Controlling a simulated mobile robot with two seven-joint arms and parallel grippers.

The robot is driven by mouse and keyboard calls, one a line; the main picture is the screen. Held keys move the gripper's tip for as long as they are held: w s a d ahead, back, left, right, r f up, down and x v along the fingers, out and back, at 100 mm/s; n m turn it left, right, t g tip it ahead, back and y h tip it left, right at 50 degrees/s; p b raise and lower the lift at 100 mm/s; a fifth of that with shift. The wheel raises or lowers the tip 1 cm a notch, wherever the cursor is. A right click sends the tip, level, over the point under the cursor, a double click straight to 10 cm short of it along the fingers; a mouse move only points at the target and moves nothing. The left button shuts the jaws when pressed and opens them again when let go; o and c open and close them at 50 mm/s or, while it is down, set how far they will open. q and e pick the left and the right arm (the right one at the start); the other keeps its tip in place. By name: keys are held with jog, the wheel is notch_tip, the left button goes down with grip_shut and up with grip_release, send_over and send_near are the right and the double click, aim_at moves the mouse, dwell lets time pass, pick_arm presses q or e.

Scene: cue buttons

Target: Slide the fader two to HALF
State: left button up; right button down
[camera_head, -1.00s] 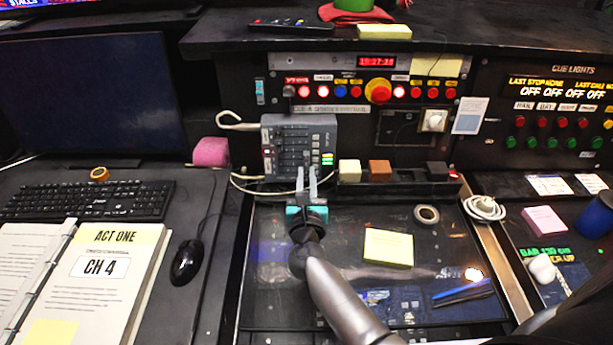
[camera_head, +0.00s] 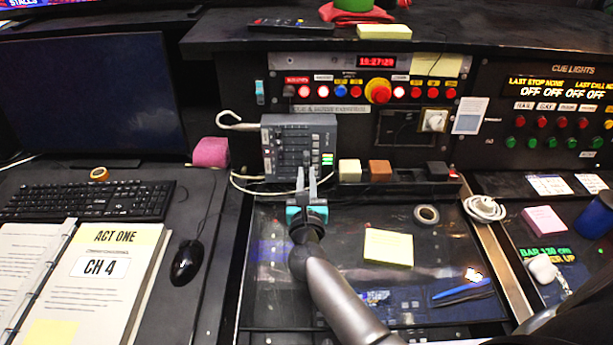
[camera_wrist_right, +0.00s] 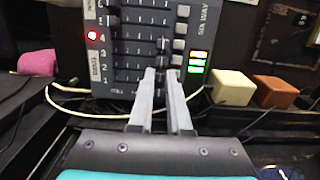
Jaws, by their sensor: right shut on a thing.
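The grey fader box (camera_head: 327,135) stands upright against the back panel, left of centre. Its slots run sideways in numbered rows; it also shows in the right wrist view (camera_wrist_right: 196,20). My right gripper (camera_head: 307,174) reaches the box's lower right part from the front. In the right wrist view my right gripper (camera_wrist_right: 162,74) is shut on a small dark fader knob near the lower rows. The fingers largely hide the knob and the lower slot ends, so its exact row and setting cannot be read. My left gripper is not in view.
Pale (camera_head: 349,170) and brown (camera_head: 380,171) blocks stand just right of the box. A white cable (camera_head: 262,191) loops below it. A tape roll (camera_head: 427,214) and yellow notes (camera_head: 388,247) lie on the glass desk.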

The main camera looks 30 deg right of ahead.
aim_at(294, 165)
jog(key=shift+w+a+f+b, duration=0.1)
jog(key=shift+w+a+b, duration=0.2)
jog(key=shift+a, duration=0.2)
jog(key=shift+w+a+b, duration=0.15)
jog(key=shift+a+b, duration=0.1)
jog(key=shift+a, duration=0.25)
jog(key=shift+w+a, duration=0.2)
jog(key=shift+a, duration=0.2)
jog(key=c, duration=0.8)
grip_release()
jog(key=shift+c, duration=0.2)
jog(key=shift+s, duration=0.1)
jog(key=shift+v, duration=3.7)
